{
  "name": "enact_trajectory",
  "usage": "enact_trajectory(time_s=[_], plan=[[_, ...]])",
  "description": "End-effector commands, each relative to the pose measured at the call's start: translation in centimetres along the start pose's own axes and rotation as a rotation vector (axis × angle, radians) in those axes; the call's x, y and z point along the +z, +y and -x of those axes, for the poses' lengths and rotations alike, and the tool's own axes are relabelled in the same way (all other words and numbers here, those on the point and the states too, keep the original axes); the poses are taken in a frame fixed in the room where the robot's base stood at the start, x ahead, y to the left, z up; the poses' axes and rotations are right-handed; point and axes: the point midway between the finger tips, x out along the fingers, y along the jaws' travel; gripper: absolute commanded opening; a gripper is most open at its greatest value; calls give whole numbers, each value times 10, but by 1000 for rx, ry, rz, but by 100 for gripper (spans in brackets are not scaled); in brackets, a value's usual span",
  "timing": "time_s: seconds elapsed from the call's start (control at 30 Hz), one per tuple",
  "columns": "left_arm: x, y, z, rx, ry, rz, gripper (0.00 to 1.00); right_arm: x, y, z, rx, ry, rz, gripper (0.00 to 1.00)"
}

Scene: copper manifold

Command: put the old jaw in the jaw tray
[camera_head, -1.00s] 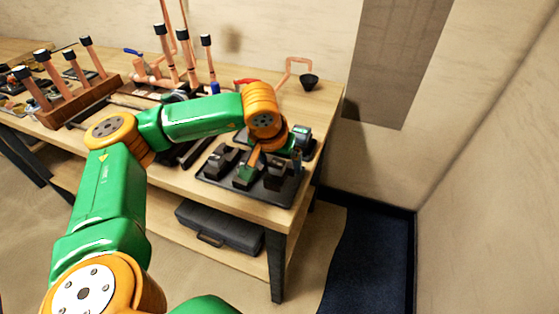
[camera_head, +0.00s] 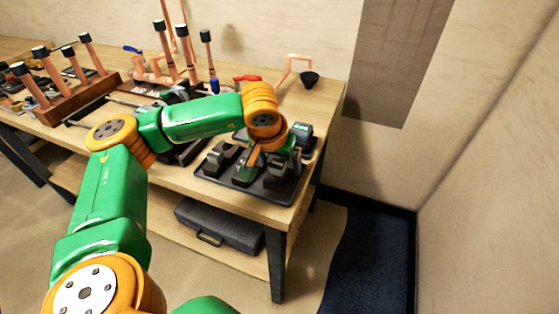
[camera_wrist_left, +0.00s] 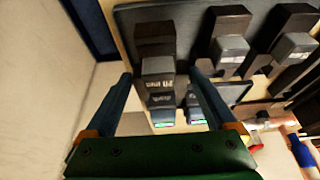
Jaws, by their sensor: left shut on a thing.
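A dark jaw (camera_wrist_left: 158,72) with pale lettering is between the two fingers of my left gripper (camera_wrist_left: 160,78) in the wrist view. In the head view the gripper (camera_head: 275,170) is low over the right end of a black tray (camera_head: 225,186), and the jaw (camera_head: 277,180) shows there, partly covered by the hand. The gripper is shut on this jaw. I cannot tell whether the jaw's underside touches the tray. Another dark jaw-like block (camera_head: 219,160) stands on the tray to the left. My right gripper is not in view.
Small devices with green displays (camera_wrist_left: 163,119) are close beside the jaw. Copper pipes with black caps (camera_head: 162,50) and a wooden rack (camera_head: 85,100) stand farther left. The table's right edge is close to the tray.

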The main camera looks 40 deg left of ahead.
Motion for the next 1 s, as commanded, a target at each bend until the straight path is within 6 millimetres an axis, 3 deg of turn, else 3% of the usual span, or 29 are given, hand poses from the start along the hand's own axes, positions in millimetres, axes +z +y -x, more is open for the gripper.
enact_trajectory(time_s=[1.0], plan=[[8,0,-21,1,3,0,35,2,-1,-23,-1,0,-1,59]])
